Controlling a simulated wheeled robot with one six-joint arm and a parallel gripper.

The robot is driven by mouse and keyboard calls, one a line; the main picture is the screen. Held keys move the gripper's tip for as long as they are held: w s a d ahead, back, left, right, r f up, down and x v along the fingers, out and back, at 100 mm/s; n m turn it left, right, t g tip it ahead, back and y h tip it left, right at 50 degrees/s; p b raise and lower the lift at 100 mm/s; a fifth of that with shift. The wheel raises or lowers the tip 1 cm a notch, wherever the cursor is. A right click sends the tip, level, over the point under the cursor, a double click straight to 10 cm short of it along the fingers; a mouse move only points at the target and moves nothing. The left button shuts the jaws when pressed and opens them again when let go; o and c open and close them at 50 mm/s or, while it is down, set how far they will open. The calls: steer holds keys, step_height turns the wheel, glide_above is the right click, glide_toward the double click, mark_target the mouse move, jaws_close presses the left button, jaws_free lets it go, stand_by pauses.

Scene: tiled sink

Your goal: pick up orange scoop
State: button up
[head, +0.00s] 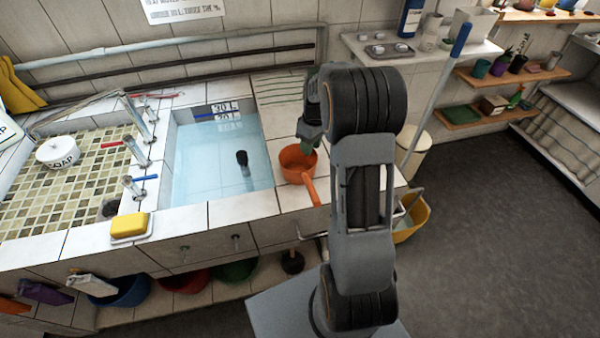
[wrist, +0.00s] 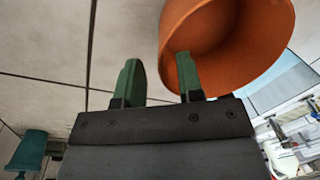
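The orange scoop (head: 290,165) stands on the tiled ledge just right of the water basin, with its handle (head: 311,191) pointing toward the front. My gripper (head: 306,147) reaches down to the scoop's far right rim. In the wrist view, my gripper (wrist: 160,74) has two green fingers set apart, with a gap between them. The scoop (wrist: 230,75) fills the upper right there. One finger overlaps the scoop's opening and the other is outside it, with the near wall between them in the picture. Whether either finger touches the wall cannot be told.
The water-filled basin (head: 215,160) lies left of the scoop, with a dark-handled object (head: 243,160) in it. A yellow sponge (head: 130,225) sits on the front ledge. A blue-handled pole (head: 437,90) and a yellow bucket (head: 415,218) stand at the right.

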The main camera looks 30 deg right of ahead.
mark_target(308, 163)
steer(key=shift+s+a+f, duration=0.1)
steer(key=shift+a+f, duration=0.1)
steer(key=shift+f, duration=0.9)
steer(key=shift+s+a+f, duration=0.1)
steer(key=shift+a+f, duration=0.1)
steer(key=shift+f, duration=0.9)
jaws_close()
